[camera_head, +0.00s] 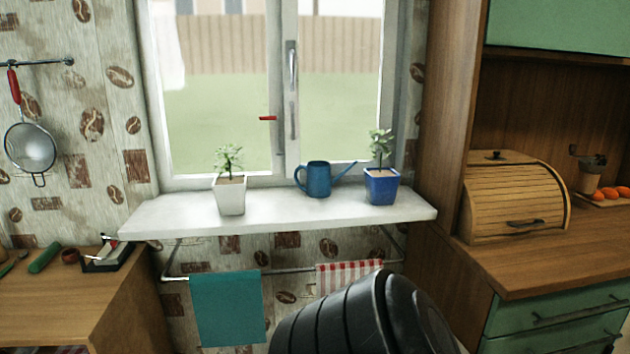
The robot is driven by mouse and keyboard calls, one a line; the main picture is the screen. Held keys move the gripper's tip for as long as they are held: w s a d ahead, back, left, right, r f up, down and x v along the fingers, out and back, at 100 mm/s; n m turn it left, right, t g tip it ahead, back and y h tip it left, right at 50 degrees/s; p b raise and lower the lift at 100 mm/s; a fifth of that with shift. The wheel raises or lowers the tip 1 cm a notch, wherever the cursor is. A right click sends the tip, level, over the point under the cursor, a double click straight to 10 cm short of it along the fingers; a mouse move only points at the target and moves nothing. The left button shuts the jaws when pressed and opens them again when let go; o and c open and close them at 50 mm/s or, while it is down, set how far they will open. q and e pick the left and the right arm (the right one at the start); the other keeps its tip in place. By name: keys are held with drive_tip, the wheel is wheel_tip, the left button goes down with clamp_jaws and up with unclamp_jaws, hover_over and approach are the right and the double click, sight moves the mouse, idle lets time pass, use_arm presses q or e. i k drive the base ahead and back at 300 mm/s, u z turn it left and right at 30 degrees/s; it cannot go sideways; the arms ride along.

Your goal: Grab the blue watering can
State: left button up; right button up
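The blue watering can (318,180) stands upright on the white windowsill (285,213), in front of the window. Its handle is on the left side and its spout points up to the right. It sits between a plant in a white pot (230,194) on the left and a plant in a blue pot (381,186) on the right, with the spout reaching close to the blue pot's plant. Neither of my grippers is in view.
Below the sill a rail carries a teal towel (227,308) and a red-striped towel (347,275). A wooden counter (60,300) is at left. A wooden bread box (515,198) stands on the right counter. The sill is bare between white pot and can.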

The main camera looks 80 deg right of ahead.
sight(319, 182)
drive_tip(key=z, duration=2.9)
drive_tip(key=i, duration=0.55)
drive_tip(key=z, duration=0.1)
